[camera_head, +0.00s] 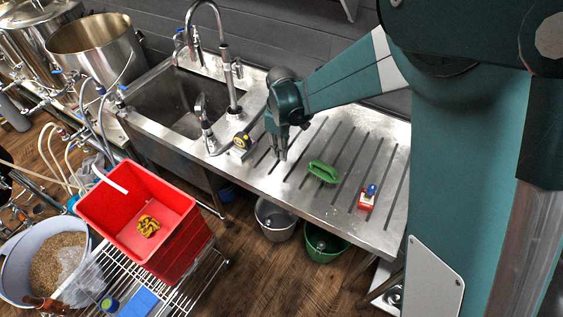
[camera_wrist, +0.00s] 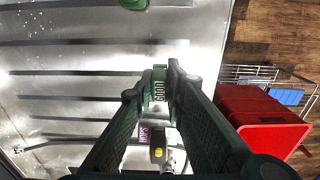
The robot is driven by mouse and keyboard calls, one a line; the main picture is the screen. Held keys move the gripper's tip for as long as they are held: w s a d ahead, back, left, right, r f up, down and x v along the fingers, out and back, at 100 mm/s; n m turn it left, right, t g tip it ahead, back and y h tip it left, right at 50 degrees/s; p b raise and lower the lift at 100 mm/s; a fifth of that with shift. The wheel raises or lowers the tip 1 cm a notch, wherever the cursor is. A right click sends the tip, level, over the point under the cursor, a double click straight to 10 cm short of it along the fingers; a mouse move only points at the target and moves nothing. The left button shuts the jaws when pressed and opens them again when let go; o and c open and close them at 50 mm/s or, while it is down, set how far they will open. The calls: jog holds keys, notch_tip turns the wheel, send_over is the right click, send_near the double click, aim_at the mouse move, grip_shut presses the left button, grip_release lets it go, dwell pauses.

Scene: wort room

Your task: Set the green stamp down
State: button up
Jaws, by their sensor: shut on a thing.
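In the wrist view, my gripper (camera_wrist: 163,85) is shut on the green stamp (camera_wrist: 160,90), a small dark green piece with a pale lettered face between the fingertips. In the head view, my gripper (camera_head: 281,156) points down over the ribbed steel drainboard (camera_head: 345,215), to the right of the sink. The stamp is too small and too hidden by the fingers to make out there. I cannot tell whether the stamp touches the steel.
A bright green object (camera_head: 323,172) and a red block with a blue knob (camera_head: 367,198) stand to the right on the drainboard. A yellow-and-black item (camera_head: 241,142) sits near the sink edge. A red crate (camera_head: 185,225) stands at lower left. Bare steel lies between them.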

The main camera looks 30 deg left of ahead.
jog(key=shift+f, duration=1.3)
jog(key=shift+f, duration=1.9)
jog(key=shift+f+b, duration=0.15)
jog(key=shift+b, duration=0.15)
jog(key=o, duration=0.8)
jog(key=shift+o, duration=0.4)
jog(key=shift+r, duration=0.2)
jog(key=shift+r+p, duration=0.5)
jog(key=shift+r, duration=5.5)
